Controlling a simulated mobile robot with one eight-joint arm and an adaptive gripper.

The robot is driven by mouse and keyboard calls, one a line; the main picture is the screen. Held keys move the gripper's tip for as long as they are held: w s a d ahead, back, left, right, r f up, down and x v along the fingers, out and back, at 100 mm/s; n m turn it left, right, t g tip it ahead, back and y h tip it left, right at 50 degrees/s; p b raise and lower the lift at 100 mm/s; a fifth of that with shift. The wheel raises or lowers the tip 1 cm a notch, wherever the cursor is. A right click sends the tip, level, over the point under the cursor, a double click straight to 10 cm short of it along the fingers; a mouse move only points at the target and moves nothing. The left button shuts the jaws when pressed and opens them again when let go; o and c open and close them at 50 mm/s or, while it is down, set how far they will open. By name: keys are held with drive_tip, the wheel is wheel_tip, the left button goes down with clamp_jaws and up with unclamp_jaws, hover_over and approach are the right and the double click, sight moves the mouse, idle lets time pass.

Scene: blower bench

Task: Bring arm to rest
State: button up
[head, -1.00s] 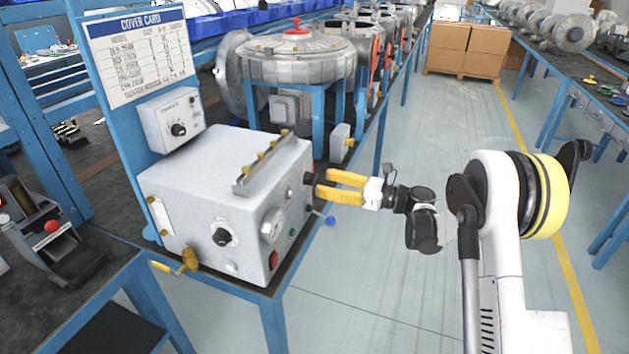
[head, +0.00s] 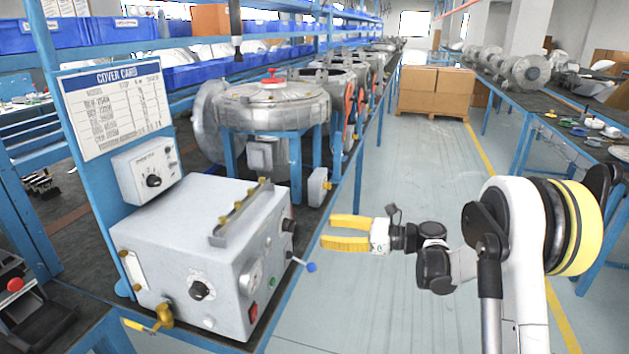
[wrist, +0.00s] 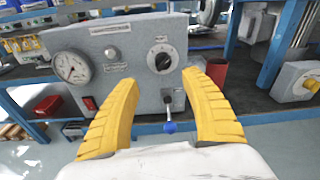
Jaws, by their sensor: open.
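My gripper (head: 325,232) has yellow fingers and is open and empty. In the head view it hangs over the aisle, to the right of the grey control box (head: 200,250) and apart from it. In the wrist view (wrist: 165,95) the fingers stand wide apart, facing the front of the control box (wrist: 120,75). A blue-tipped lever (wrist: 169,126) on that box shows between the fingers; the lever also shows in the head view (head: 310,267).
The blue-framed bench carries a round metal blower housing (head: 272,108) behind the box. A cover card board (head: 115,105) stands at its left. Cardboard boxes (head: 435,92) sit on a pallet down the aisle (head: 390,170). Another bench (head: 560,130) runs along the right.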

drive_tip(key=s+r+n+h, duration=0.3)
drive_tip(key=s+n+h, duration=0.15)
drive_tip(key=s, duration=0.35)
drive_tip(key=s+r+n+h, duration=0.3)
drive_tip(key=s+n+h, duration=0.15)
drive_tip(key=s, duration=0.35)
drive_tip(key=s+d+f+n+h, duration=0.1)
drive_tip(key=s+d+n+h, duration=0.2)
drive_tip(key=s, duration=0.6)
drive_tip(key=s+d+f+n+t+h, duration=0.1)
drive_tip(key=s+d+n+h, duration=0.2)
drive_tip(key=s+d+n, duration=0.5)
drive_tip(key=shift+s+f+n+h, duration=0.3)
drive_tip(key=shift+s+f+n, duration=0.1)
drive_tip(key=shift+s+n, duration=0.15)
drive_tip(key=shift+d, duration=0.1)
